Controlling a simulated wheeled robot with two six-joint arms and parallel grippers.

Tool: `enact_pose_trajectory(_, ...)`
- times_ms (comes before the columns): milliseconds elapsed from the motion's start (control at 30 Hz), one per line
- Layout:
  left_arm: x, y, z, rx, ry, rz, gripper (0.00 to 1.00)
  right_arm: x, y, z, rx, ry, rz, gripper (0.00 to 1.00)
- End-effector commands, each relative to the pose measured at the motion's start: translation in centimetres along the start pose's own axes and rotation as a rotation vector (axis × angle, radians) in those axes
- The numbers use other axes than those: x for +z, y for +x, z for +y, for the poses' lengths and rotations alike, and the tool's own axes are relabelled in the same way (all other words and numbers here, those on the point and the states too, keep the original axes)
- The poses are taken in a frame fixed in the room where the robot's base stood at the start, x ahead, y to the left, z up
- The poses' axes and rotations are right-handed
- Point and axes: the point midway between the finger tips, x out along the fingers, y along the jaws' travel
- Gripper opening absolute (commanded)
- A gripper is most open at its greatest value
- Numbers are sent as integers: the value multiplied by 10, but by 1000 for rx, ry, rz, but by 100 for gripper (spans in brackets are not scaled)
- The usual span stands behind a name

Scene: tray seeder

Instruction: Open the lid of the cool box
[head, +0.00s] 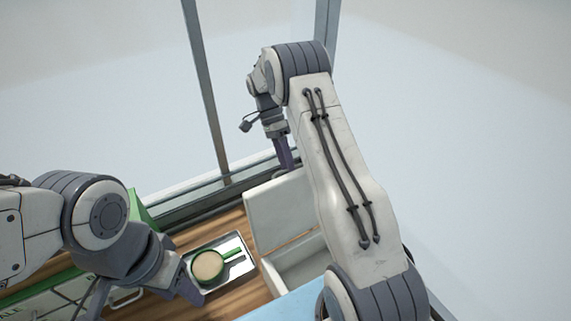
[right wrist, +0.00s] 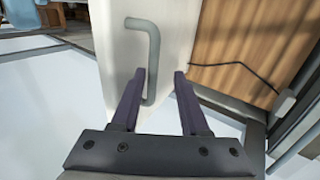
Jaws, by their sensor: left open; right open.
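The white cool box (head: 297,262) stands at the centre right of the bench. Its lid (head: 278,208) stands raised, leaning up at the far side, with the pale inside of the box partly showing. In the right wrist view, a grey bar handle (right wrist: 148,50) is on the lid's white face (right wrist: 112,62). My right gripper (head: 287,165) is open at the lid's top edge. In its wrist view, the handle's lower end lies between the spread fingers (right wrist: 163,75), close to the left one. My left gripper (head: 145,304) is open, low at the left, away from the box.
A metal tray (head: 240,244) with a round green-rimmed, handled item (head: 208,267) is left of the box on the wooden bench (head: 225,224). A green thing (head: 142,208) stands behind my left arm. A window frame (head: 206,90) rises behind. A dark cable (right wrist: 237,66) runs beside the lid.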

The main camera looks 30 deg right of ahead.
Motion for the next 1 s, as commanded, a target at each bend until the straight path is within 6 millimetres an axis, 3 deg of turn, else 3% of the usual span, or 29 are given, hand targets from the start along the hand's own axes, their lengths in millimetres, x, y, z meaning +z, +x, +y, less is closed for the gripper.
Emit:
enact_pose_trajectory(233, 0, 9, -1, 0, 0, 0, 50, 0, -10, -3, -3, 0, 1, 45)
enact_pose_trajectory(500, 1, 29, -2, 0, 1, 1, 50, 0, -51, -3, -5, 1, 1, 45)
enact_pose_trajectory(733, 2, 34, -3, 0, 2, 1, 50, 0, -80, -1, -3, 0, 1, 45)
enact_pose_trajectory(800, 1, 13, -1, 0, 1, 0, 50, 0, -93, 4, -1, 0, 0, 45)
enact_pose_trajectory(1000, 0, 0, 0, 0, 0, 0, 50, 0, -103, 3, -3, 0, 1, 45)
